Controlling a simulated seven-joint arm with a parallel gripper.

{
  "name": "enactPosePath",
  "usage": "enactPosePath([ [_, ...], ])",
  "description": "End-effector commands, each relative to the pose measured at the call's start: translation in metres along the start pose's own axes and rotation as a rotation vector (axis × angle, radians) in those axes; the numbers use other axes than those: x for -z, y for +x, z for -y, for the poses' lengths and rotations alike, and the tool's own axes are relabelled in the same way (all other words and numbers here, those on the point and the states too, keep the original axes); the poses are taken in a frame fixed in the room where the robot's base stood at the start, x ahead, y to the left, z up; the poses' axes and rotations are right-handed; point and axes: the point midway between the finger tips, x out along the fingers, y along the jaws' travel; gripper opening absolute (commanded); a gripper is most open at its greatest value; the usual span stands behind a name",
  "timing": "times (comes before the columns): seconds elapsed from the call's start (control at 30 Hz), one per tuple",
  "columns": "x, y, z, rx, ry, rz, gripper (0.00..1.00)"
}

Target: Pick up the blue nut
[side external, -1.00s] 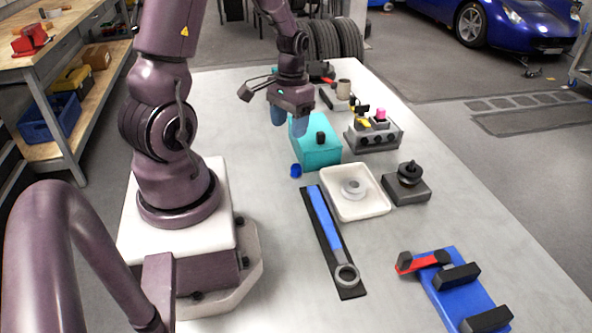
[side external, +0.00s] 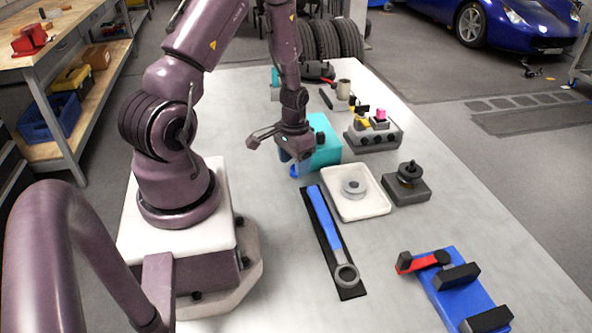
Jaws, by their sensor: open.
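The blue nut (side external: 294,172) is a small dark-blue piece on the grey table, just in front of the teal box (side external: 326,146). My gripper (side external: 299,164) is low over the nut, pointing down, with its blue fingers apart. The fingers overlap the nut in this view and hide part of it. I cannot tell whether they touch it or stand on both sides of it. The nut appears to rest on the table.
A white tray (side external: 377,207) with a grey ring lies right of the nut. A blue wrench (side external: 325,222) lies on a black strip in front. A dark block with a knob (side external: 409,187) and a grey block with knobs (side external: 373,138) stand further right.

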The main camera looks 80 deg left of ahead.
Motion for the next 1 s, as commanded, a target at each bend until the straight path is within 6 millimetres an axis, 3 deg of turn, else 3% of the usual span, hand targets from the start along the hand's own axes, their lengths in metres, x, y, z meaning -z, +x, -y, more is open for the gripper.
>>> enactPosePath([
  [0.13,0.0,0.015,0.0,0.0,0.0,0.001,0.58],
  [0.4,0.001,0.018,0.0,0.001,0.0,-0.002,0.58],
  [0.67,0.0,0.018,0.0,0.0,0.0,-0.001,0.0],
  [1.0,0.001,0.014,0.0,0.001,0.0,-0.002,0.0],
])
